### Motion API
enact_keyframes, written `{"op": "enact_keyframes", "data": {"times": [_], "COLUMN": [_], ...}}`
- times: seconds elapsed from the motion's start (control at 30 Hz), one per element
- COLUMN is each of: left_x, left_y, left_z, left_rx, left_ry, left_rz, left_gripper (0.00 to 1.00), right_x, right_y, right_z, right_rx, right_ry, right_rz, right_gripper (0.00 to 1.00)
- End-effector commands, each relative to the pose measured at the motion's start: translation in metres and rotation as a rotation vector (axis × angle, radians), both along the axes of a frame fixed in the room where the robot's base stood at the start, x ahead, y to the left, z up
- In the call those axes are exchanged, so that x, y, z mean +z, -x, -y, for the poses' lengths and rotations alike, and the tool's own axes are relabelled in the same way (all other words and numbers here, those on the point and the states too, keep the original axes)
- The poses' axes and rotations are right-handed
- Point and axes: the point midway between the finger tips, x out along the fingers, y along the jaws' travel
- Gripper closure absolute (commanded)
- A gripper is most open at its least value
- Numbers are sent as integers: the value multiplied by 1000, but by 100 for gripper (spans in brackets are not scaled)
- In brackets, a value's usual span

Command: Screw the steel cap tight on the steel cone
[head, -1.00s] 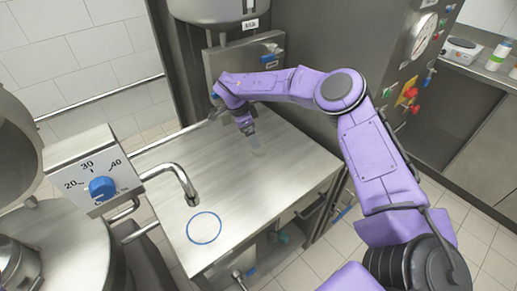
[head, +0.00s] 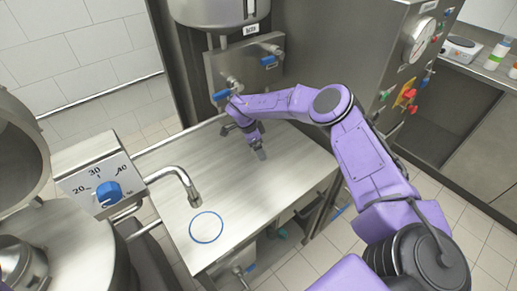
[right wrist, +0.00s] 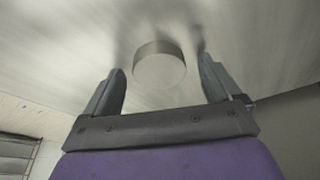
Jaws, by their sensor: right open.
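My right gripper (head: 262,154) points down over the far part of the steel bench. In the right wrist view it (right wrist: 163,85) is open, with one finger on each side of a short round steel piece with a flat pale face (right wrist: 160,70). The piece looks like the steel cap, and there is a gap between it and each finger. I cannot make out the steel cone or whether the cap sits on it. In the head view the gripper hides this spot. My left gripper is not in view.
The bench top (head: 215,180) is mostly clear, with a blue ring (head: 206,227) near its front. A curved spout (head: 186,185) reaches over its left edge. A dial box with a blue knob (head: 108,190) stands at left. Steel machine housings rise behind the bench.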

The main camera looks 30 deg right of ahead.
Motion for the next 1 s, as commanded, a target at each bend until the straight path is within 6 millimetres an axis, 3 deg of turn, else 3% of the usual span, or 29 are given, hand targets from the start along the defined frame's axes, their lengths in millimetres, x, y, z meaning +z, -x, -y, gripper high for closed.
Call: {"op": "enact_keyframes", "data": {"times": [0.17, 0.3, 0.37, 0.77, 0.9, 1.0], "left_x": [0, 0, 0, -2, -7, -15], "left_y": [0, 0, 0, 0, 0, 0], "left_z": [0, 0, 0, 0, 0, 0], "left_rx": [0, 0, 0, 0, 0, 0], "left_ry": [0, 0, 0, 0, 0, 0], "left_rz": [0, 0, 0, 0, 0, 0], "left_gripper": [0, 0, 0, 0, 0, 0], "right_x": [0, 0, 0, 8, 29, 51], "right_y": [0, 0, 0, -1, -1, 10], "right_z": [0, 0, 0, 0, -1, -15], "right_rx": [0, 0, 0, -1, 0, 5], "right_ry": [0, 0, 0, 0, -1, -3], "right_rz": [0, 0, 0, 0, 4, 5], "right_gripper": [9, 55, 71, 71, 71, 71]}}
